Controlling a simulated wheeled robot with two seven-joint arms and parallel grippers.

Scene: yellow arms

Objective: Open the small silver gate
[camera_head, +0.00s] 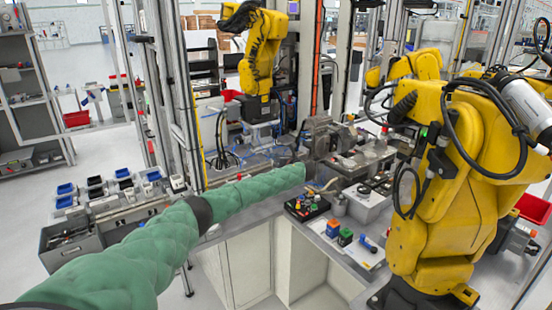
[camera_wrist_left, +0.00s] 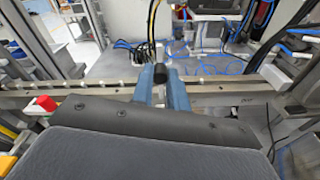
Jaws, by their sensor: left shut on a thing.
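My left arm, in a green sleeve, reaches from the lower left to the middle of the head view, where its gripper is hard to make out. In the left wrist view my left gripper (camera_wrist_left: 161,76) has two blue fingers shut on a small black knob (camera_wrist_left: 160,71). The knob is at a long silver metal rail (camera_wrist_left: 75,101) that crosses the view; it seems to be part of the small silver gate. The gate's full outline is not clear, and the dark wrist housing hides its lower part. My right gripper is not in view.
A yellow robot arm (camera_head: 455,170) stands close on the right, another (camera_head: 262,50) behind. A red button (camera_wrist_left: 45,103) is left of the wrist. Blue cables (camera_wrist_left: 215,65) lie beyond the rail.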

